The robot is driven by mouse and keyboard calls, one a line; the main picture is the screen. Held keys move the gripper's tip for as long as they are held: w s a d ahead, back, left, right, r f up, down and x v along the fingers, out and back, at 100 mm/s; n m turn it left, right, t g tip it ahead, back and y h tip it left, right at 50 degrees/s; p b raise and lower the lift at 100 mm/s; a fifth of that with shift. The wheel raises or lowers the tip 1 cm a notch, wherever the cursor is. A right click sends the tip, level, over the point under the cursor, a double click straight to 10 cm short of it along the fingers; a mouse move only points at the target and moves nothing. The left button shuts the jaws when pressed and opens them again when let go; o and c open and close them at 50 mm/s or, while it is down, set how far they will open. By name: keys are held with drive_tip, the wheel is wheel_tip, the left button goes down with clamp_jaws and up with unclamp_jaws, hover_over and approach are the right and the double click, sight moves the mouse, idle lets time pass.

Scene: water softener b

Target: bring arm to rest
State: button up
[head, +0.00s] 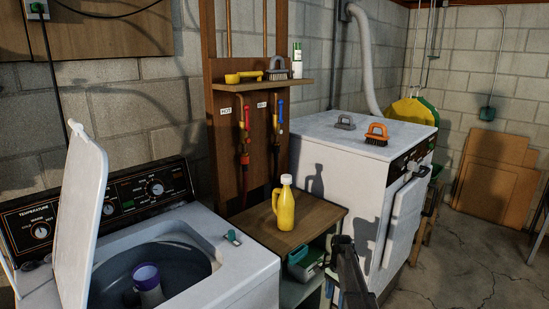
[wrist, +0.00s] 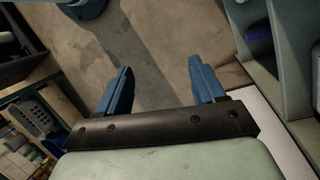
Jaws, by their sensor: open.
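My gripper (wrist: 163,82) shows in the wrist view. Its two blue fingers are spread apart with nothing between them, and the shadowed concrete floor (wrist: 160,45) lies beyond them. In the head view a dark arm part, probably mine, rises from the bottom edge right of the small wooden table (head: 318,220). I cannot make out the fingertips clearly there. A yellow bottle (head: 286,208) with a white cap stands upright on that table, apart from the arm.
A white dryer (head: 335,170) at right carries a grey brush (head: 345,122) and an orange brush (head: 377,134). Open floor (head: 470,260) lies at far right.

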drive_tip(key=s+a+f+n+g, duration=0.1)
drive_tip(key=s+a+f+n, duration=0.15)
drive_tip(key=s+f, duration=0.95)
drive_tip(key=s+a+f+n+g, duration=0.1)
drive_tip(key=s+f+n, duration=0.3)
drive_tip(key=s+f, duration=0.7)
drive_tip(key=s+a+f+n, duration=0.1)
drive_tip(key=s+f+n, duration=0.1)
drive_tip(key=s, duration=1.2)
drive_tip(key=s+f+n+g, duration=0.1)
drive_tip(key=s+n, duration=0.3)
drive_tip(key=s, duration=1)
drive_tip(key=shift+s+a+f+h, duration=0.3)
drive_tip(key=shift+a+f+h, duration=0.1)
drive_tip(key=shift+f, duration=0.4)
